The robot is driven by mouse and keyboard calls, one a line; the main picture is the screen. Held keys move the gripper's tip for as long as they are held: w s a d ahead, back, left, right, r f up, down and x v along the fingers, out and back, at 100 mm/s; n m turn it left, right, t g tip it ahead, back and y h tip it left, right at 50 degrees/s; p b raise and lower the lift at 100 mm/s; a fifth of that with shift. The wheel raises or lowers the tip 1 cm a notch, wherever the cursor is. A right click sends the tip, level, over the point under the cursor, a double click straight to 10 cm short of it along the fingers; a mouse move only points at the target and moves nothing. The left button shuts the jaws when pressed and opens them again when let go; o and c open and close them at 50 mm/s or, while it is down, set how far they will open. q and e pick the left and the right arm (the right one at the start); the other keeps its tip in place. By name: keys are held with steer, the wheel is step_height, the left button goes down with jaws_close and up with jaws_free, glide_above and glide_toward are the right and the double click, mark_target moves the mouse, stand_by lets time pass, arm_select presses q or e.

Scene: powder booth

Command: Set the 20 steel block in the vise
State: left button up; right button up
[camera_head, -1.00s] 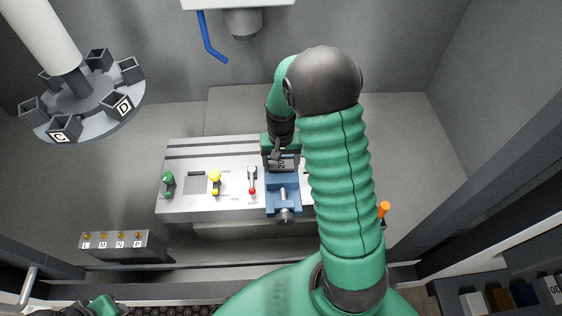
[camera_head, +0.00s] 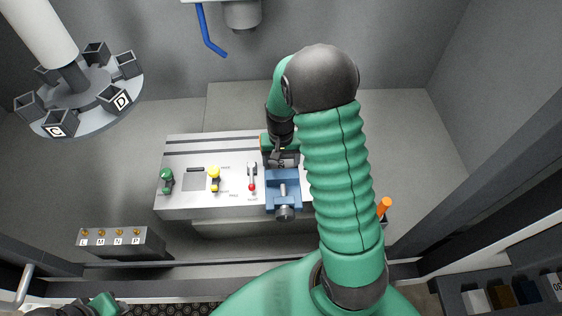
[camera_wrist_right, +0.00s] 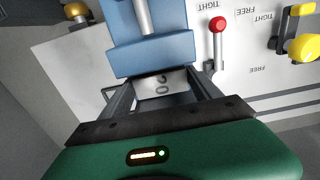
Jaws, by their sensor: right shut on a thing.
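My right gripper (camera_head: 281,154) reaches down at the blue vise (camera_head: 284,191) on the light worktable. In the right wrist view the right gripper (camera_wrist_right: 157,98) has its two fingers on either side of the steel block (camera_wrist_right: 153,83). The block is pale and shows a 20 upside down. It lies right at the edge of the blue vise jaw (camera_wrist_right: 152,54); I cannot tell whether they touch. In the head view the gripper and arm largely hide the block. A green part of my left arm (camera_head: 105,304) shows at the bottom left; its fingers are not clear.
A red-knobbed lever (camera_head: 252,178) stands just left of the vise, with yellow (camera_head: 214,177) and green (camera_head: 167,180) levers further left. A round carousel with lettered cups (camera_head: 90,117) is at the upper left. A lettered peg rack (camera_head: 119,241) is at the lower left.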

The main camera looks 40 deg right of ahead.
steer(key=o, duration=1.9)
step_height(320, 180, up, 17)
steer(key=shift+w+f+b, duration=0.1)
steer(key=shift+b, duration=0.7)
